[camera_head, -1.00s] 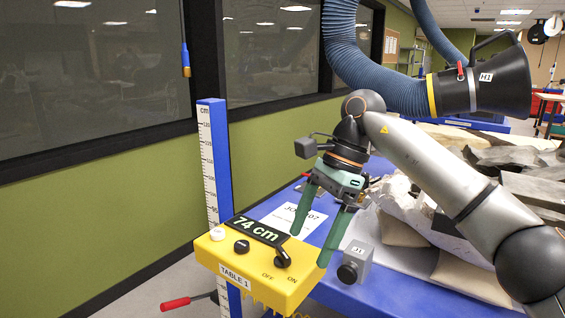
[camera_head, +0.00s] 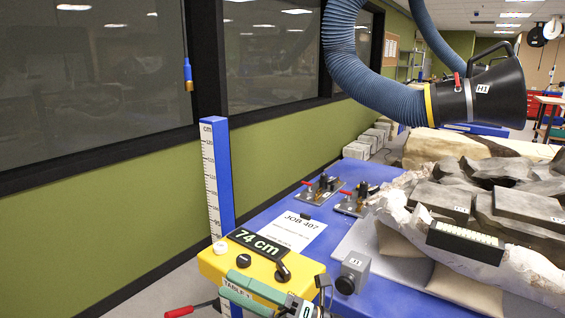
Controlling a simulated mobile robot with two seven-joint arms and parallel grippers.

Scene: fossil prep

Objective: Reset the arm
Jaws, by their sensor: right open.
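My right gripper (camera_head: 228,283) shows at the bottom edge, its two green fingers pointing left and spread apart with nothing between them. The fingers overlap the front of the yellow control box (camera_head: 212,263) in the picture; I cannot tell whether they touch it. The gripper's body is partly cut off by the lower edge, and the rest of the right arm is out of view. My left gripper is not in view.
The box has a "74 cm" display (camera_head: 258,246) and a black switch (camera_head: 282,272). A blue ruler post (camera_head: 225,175) stands behind it. The blue table (camera_head: 262,216) holds a job sheet (camera_head: 290,232), a grey camera (camera_head: 352,272), clamps and rocks. The H1 hose nozzle (camera_head: 495,95) hangs above.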

